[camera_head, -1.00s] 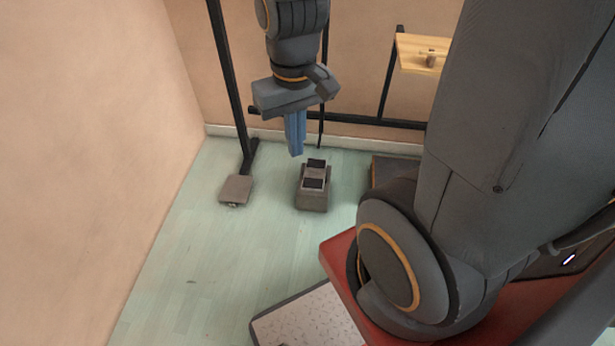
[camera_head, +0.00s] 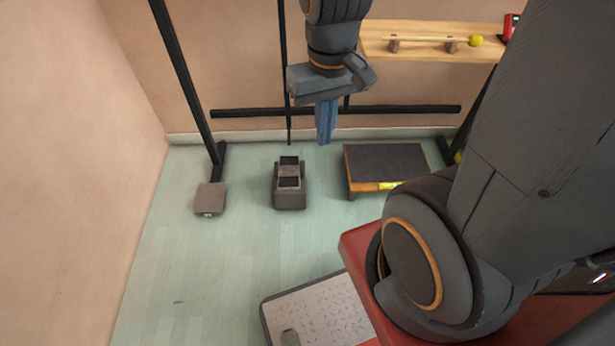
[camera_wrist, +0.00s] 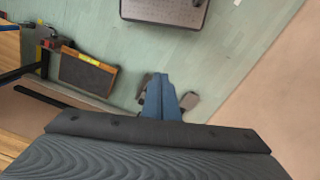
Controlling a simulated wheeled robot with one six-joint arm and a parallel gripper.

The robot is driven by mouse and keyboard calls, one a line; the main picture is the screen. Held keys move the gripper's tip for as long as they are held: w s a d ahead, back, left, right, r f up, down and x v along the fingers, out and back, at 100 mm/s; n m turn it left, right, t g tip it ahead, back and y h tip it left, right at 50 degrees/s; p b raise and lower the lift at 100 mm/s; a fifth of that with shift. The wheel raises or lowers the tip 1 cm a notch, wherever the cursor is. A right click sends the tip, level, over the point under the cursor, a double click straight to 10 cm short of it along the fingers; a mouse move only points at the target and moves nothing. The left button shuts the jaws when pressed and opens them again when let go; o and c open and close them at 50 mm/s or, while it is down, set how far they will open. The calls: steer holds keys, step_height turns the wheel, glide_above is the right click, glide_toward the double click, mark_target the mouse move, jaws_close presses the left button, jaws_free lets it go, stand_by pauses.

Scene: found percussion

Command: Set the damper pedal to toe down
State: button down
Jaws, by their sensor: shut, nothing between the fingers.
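The damper pedal looks to be the small grey box (camera_head: 289,198) with two black pads on top, standing on the floor left of centre in the head view. One pad is at its far end and one nearer; I cannot tell clearly which end is lower. My gripper (camera_head: 325,141) has blue fingers pointing down, shut and empty. In the head view they appear above and to the right of the pedal, apart from it. In the wrist view my fingers (camera_wrist: 161,80) partly hide a dark grey object (camera_wrist: 144,84), likely the pedal.
A flat grey plate (camera_head: 210,199) lies left of the pedal by a black stand. A low dark-topped bench (camera_head: 386,163) stands to the right. A black bar (camera_head: 400,111) runs behind, below a wooden shelf (camera_head: 430,52). A patterned tray (camera_head: 322,318) lies in front. Floor between is clear.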

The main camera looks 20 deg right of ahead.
steer(key=shift+d, duration=0.15)
steer(key=n+g+b, duration=0.2)
steer(key=n+b, duration=1.2)
steer(key=b, duration=1.4)
glide_above(289, 186)
steer(key=w, duration=0.3)
step_height(289, 186, down, 50)
steer(key=shift+d+f+y, duration=0.25)
steer(key=shift+d+y, duration=0.05)
steer(key=shift+d, duration=0.1)
steer(key=f+b, duration=0.1)
steer(key=f, duration=0.3)
steer(key=s+f+b, duration=0.1)
steer(key=f, duration=0.4)
steer(key=s+f+b, duration=0.1)
steer(key=f, duration=0.3)
steer(key=shift+s+a+f, duration=0.15)
steer(key=shift+a+f, duration=0.25)
